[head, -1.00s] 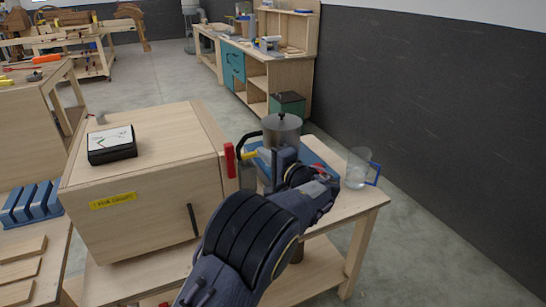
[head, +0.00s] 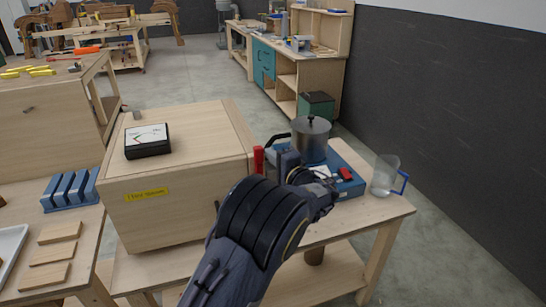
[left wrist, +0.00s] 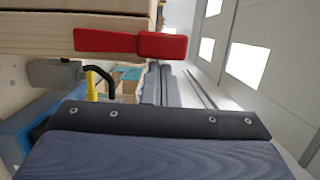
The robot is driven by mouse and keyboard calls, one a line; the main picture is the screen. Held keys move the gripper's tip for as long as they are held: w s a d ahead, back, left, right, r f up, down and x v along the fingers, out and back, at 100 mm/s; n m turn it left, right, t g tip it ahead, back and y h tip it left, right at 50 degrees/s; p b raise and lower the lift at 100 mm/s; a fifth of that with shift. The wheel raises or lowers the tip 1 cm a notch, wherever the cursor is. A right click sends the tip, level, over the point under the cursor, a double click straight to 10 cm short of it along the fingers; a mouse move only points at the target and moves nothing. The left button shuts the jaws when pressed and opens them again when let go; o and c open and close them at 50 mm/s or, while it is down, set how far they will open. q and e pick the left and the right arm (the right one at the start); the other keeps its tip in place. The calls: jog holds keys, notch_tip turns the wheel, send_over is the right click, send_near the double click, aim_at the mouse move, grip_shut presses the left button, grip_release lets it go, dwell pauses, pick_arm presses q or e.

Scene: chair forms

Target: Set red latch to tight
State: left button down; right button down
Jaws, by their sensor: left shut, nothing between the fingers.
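The red latch (head: 258,159) stands upright at the right front edge of the wooden box (head: 180,203). In the left wrist view the red latch (left wrist: 130,44) lies across the upper part, against pale wood. My left gripper (head: 286,160) is shut and empty, just right of the latch, with a small gap seeming to show between them. Its dark finger (left wrist: 160,120) fills the lower part of the left wrist view, below the latch. My forearm hides part of the box's front. My right gripper is not in view.
A metal pot (head: 311,138) stands on a blue base (head: 345,178) close behind my gripper. A clear jug (head: 385,176) with a blue handle is at the table's right. A black case (head: 147,141) lies on the box. A blue rack (head: 70,190) stands left.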

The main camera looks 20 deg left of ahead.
pick_arm(q)
jog(key=s+a+n+b, duration=0.1)
jog(key=n+b, duration=0.1)
jog(key=b, duration=0.5)
jog(key=s+a+n+h+b, duration=0.1)
jog(key=a+n+b, duration=0.1)
jog(key=b, duration=0.5)
jog(key=s+a+f+n+h+b, duration=0.1)
jog(key=a+n+b, duration=0.1)
jog(key=n+b, duration=0.2)
jog(key=shift+s+a+b, duration=0.2)
jog(key=shift+s+b, duration=0.15)
jog(key=shift+b, duration=1.5)
jog(key=a+f+n+h+b, duration=0.1)
jog(key=n+b, duration=0.1)
jog(key=b, duration=0.2)
jog(key=s+a+f+n+b, duration=0.1)
jog(key=n+b, duration=0.1)
jog(key=b, duration=0.3)
jog(key=s+a+f+n+h+b, duration=0.1)
jog(key=n+b, duration=0.1)
jog(key=b, duration=0.2)
jog(key=shift+s+a+f+h+b, duration=0.1)
jog(key=shift+s+a+h+b, duration=0.1)
jog(key=shift+h+b, duration=0.15)
jog(key=shift+a+f+n+t+h+b, duration=0.15)
jog(key=shift+f+n+t+h+b, duration=0.2)
jog(key=shift+n+b, duration=0.45)
jog(key=shift+r, duration=0.2)
